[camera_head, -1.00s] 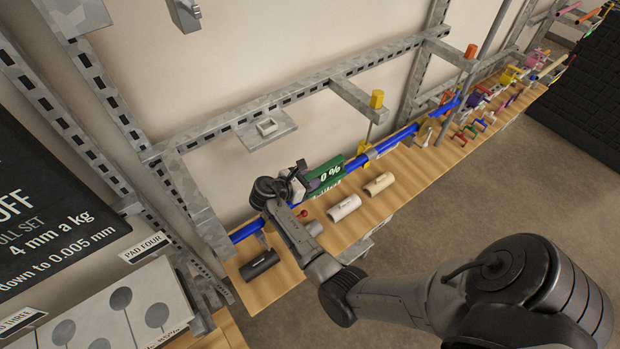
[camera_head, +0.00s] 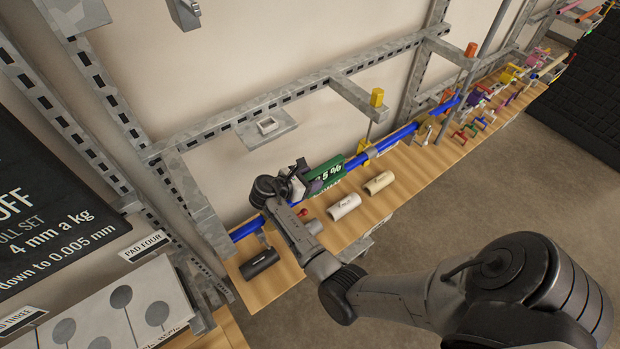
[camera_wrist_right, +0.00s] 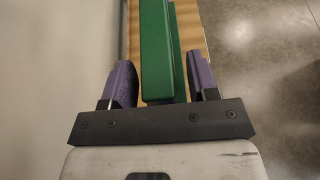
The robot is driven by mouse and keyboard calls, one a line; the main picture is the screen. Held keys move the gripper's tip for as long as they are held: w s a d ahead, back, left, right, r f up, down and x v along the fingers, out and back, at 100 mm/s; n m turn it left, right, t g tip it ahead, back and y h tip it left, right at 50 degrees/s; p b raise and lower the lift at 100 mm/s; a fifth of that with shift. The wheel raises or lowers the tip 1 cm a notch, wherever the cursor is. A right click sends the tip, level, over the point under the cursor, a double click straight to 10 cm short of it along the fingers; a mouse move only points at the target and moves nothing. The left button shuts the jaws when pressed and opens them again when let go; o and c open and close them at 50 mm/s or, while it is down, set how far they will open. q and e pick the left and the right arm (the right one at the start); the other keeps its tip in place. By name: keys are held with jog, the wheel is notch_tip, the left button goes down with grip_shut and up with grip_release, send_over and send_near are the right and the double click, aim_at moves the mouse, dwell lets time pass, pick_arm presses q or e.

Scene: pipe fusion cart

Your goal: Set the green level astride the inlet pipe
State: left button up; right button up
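The green level (camera_head: 327,174) has white lettering with a "%" sign and lies along the blue pipe (camera_head: 400,135), which I take as the inlet pipe. Whether it rests on the pipe or hangs just above it cannot be told. My right gripper (camera_head: 299,187) is at the level's near left end. My left gripper is not in view.
On the wooden bench (camera_head: 385,207) lie a black cylinder (camera_head: 259,263), a white one (camera_head: 344,207) and a cream one (camera_head: 379,182). A yellow-topped clamp (camera_head: 376,98) stands by the pipe. A metal rail frame (camera_head: 290,95) runs behind. Several coloured parts crowd the far end.

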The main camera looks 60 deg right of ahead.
jog(key=b+v, duration=0.1)
jog(key=v, duration=0.5)
jog(key=shift+v, duration=0.75)
